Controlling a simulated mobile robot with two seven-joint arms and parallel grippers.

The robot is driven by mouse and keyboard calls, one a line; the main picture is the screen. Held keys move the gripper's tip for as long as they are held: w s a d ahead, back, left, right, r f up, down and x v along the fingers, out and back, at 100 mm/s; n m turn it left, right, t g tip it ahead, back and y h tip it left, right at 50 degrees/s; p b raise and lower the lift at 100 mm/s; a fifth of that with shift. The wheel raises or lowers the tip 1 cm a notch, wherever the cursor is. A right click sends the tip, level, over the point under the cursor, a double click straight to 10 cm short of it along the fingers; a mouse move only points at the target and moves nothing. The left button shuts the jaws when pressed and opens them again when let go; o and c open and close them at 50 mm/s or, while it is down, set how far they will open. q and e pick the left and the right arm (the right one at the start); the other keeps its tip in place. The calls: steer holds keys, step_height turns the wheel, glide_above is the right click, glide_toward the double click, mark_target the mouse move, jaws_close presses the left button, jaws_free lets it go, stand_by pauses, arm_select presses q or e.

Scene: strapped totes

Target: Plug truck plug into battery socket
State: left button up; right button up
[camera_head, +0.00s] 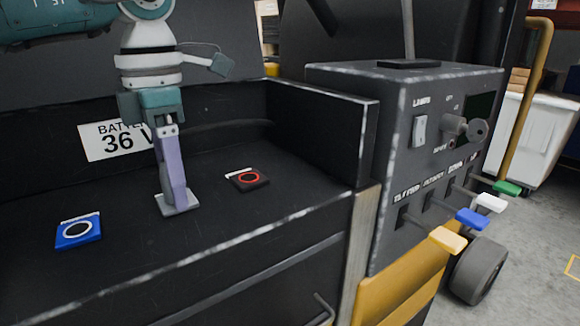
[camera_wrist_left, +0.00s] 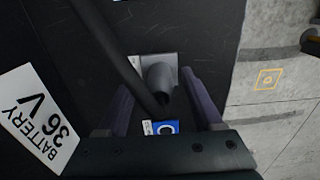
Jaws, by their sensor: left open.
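My left gripper (camera_head: 172,188) points down into the black battery bay, and its purple fingers are open. Below the fingertips lies a light grey plate (camera_head: 182,207). In the left wrist view the fingers (camera_wrist_left: 162,105) stand on either side of a dark grey round part (camera_wrist_left: 158,78) in front of the grey plate (camera_wrist_left: 140,62). A thick dark bar or cable (camera_wrist_left: 108,48) runs down to the space between the fingers. I cannot tell whether the round part is the plug or the socket, or whether a finger touches it. My right gripper is not in view.
A blue block with a ring (camera_head: 78,232) lies left of the gripper, and a black block with a red ring (camera_head: 247,180) lies right. A BATTERY 36 V label (camera_head: 100,142) is behind. A control panel with coloured levers (camera_head: 425,160) stands right of the bay wall (camera_head: 320,130).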

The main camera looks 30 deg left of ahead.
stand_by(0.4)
arm_select(q)
jaws_close()
stand_by(0.4)
steer(key=shift+r, duration=0.1)
stand_by(0.9)
steer(key=shift+r+p, duration=2.75)
steer(key=shift+r, duration=0.2)
steer(key=shift+r, duration=0.1)
step_height(320, 180, up, 6)
steer(key=p, duration=0.5)
